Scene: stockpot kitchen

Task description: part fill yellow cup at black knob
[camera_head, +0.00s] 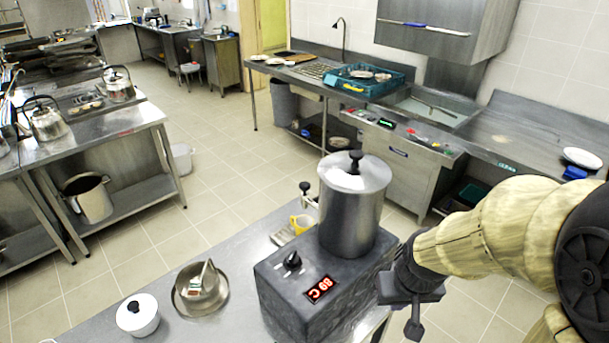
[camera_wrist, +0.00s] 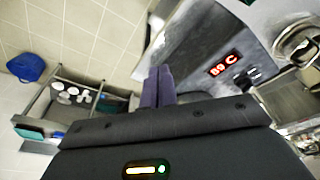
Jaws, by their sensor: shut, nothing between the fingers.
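The yellow cup (camera_head: 301,223) stands on a small tray (camera_head: 282,236) beside the steel boiler (camera_head: 352,210), close below a tap with a black knob (camera_head: 305,187). The cup's inside is too small to read. A second black knob (camera_head: 292,261) is a dial on the boiler's dark base (camera_head: 300,290), next to a red display (camera_head: 320,289) reading 89 C. My gripper (camera_head: 413,328) is to the right of the base, apart from the cup. In the wrist view its fingers (camera_wrist: 158,86) are together and empty. The display (camera_wrist: 226,64) and dial (camera_wrist: 253,75) also show there.
A steel bowl (camera_head: 185,300) with a small vessel in it and a white lidded pot (camera_head: 138,314) stand left of the base on the counter (camera_head: 235,265). The boiler and its base stand between my gripper and the cup. Open floor (camera_head: 225,165) lies behind the counter.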

